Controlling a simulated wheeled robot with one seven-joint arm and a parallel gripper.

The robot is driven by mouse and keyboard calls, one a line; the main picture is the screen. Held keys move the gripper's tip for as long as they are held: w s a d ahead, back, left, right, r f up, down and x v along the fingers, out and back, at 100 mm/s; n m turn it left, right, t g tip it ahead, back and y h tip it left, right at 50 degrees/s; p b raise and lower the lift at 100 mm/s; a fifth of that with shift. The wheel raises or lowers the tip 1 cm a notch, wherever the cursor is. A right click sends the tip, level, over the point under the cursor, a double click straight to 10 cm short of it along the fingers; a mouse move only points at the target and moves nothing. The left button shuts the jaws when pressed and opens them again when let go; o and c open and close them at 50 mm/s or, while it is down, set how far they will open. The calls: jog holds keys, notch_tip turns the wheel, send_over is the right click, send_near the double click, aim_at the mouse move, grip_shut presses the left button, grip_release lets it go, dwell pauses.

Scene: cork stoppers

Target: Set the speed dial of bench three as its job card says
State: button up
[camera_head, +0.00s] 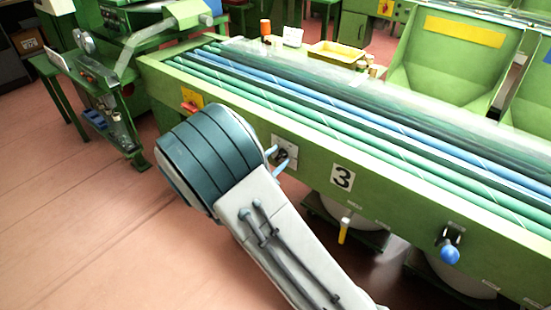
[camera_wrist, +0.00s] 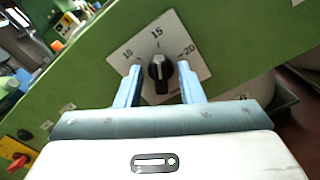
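The black speed dial (camera_wrist: 160,74) sits on a white plate (camera_wrist: 184,43) marked 10, 15 and 20 on the bench's green front. Its white pointer mark faces up, toward 15. My gripper (camera_wrist: 159,67) is open, with one blue finger on each side of the dial and visible gaps to it. In the head view, my gripper (camera_head: 274,160) is at the dial plate (camera_head: 291,149), left of the bench's number 3 sign (camera_head: 342,178), and partly covers the dial. A small white card (camera_head: 293,36) stands on the bench's far side; its writing is too small to read.
A red switch (camera_head: 190,106) on a yellow plate is left of the dial. A yellow handle (camera_head: 343,231) and a blue-knobbed lever (camera_head: 450,253) are to the right. A yellow tray (camera_head: 337,54) and orange-topped container (camera_head: 265,28) stand behind.

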jog(key=v, duration=1.3)
jog(key=shift+s+a+p, duration=0.25)
jog(key=shift+a+p, duration=0.05)
jog(key=s+d+r+m+g+p, duration=0.2)
jog(key=d+r+m+g, duration=0.15)
jog(key=d, duration=0.35)
jog(key=s+d+r+m+g+y+p, duration=0.1)
jog(key=s+d+r+m+g+p, duration=0.1)
jog(key=d+r+m+g, duration=0.25)
jog(key=s+d+r+m+g+p, duration=0.1)
jog(key=d+r+m+g+p, duration=0.15)
jog(key=d+g, duration=0.4)
jog(key=s+d+r+m+t+y+p, duration=0.3)
jog(key=s+d+r+m+y+p, duration=0.3)
jog(key=s+r+m+y, duration=0.3)
notch_tip(320, 180, up, 4)
jog(key=m+y+p, duration=0.1)
jog(key=m, duration=0.2)
jog(key=shift+s+p, duration=0.15)
jog(key=shift+p, duration=0.2)
jog(key=shift+f, duration=0.1)
